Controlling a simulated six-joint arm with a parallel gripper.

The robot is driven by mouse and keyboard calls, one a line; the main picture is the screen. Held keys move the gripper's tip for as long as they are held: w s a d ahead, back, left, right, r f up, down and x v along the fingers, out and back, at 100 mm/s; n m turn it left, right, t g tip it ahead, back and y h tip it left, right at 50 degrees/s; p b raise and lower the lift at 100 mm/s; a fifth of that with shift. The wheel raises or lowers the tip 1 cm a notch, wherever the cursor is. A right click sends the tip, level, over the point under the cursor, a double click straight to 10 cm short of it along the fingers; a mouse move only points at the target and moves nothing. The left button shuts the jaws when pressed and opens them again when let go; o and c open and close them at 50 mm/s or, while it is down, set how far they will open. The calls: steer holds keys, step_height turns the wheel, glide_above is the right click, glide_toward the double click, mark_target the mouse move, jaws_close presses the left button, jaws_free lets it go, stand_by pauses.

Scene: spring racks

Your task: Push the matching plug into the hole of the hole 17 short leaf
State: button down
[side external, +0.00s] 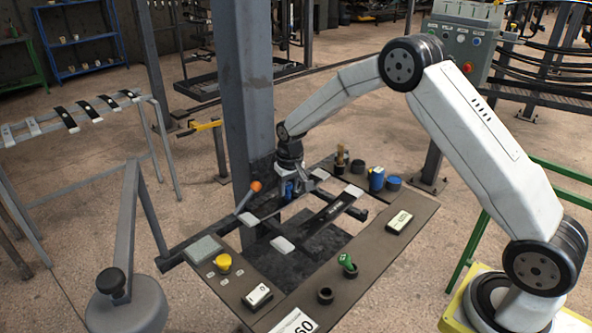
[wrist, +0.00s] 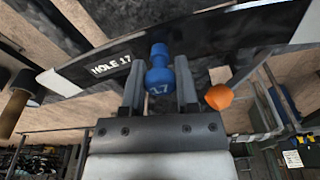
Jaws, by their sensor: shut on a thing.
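My gripper (wrist: 158,85) is shut on a blue plug (wrist: 158,75) marked 17, held between its two fingers. In the side view, the gripper (side external: 289,186) and the blue plug (side external: 290,193) are low over the rack, at the leaf nearer the steel column. A dark leaf labelled HOLE 17 (wrist: 85,75), with pale ends, runs behind the plug in the wrist view. The plug's head overlaps the leaf's edge in that view. The leaf's hole is not visible, so I cannot tell whether the plug is in it.
An orange knob (wrist: 219,97) is right of the fingers; it also shows beside the gripper in the side view (side external: 256,186). Another dark leaf (side external: 325,216) lies parallel. Yellow (side external: 223,262), green (side external: 346,261) and blue (side external: 376,179) items stand on the bench. A steel column (side external: 245,90) rises close behind.

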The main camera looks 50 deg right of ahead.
steer(key=shift+f, duration=0.35)
stand_by(0.4)
steer(key=shift+c, duration=1.4)
jaws_free()
steer(key=shift+r, duration=0.15)
steer(key=shift+s+a+r, duration=0.1)
steer(key=shift+s+r, duration=0.05)
steer(key=shift+r, duration=1.1)
steer(key=shift+s+d+r, duration=0.1)
steer(key=shift+s+r, duration=0.05)
steer(key=shift+r, duration=1.1)
steer(key=shift+s+a+r, duration=0.1)
steer(key=shift+s+r, duration=0.05)
steer(key=shift+r, duration=1.1)
steer(key=shift+s, duration=0.15)
steer(key=s+a+n, duration=0.1)
steer(key=s+a, duration=0.1)
steer(key=s, duration=1)
steer(key=s+a+n+t, duration=0.1)
steer(key=s+a, duration=0.1)
steer(key=s, duration=1.1)
steer(key=shift+a, duration=0.4)
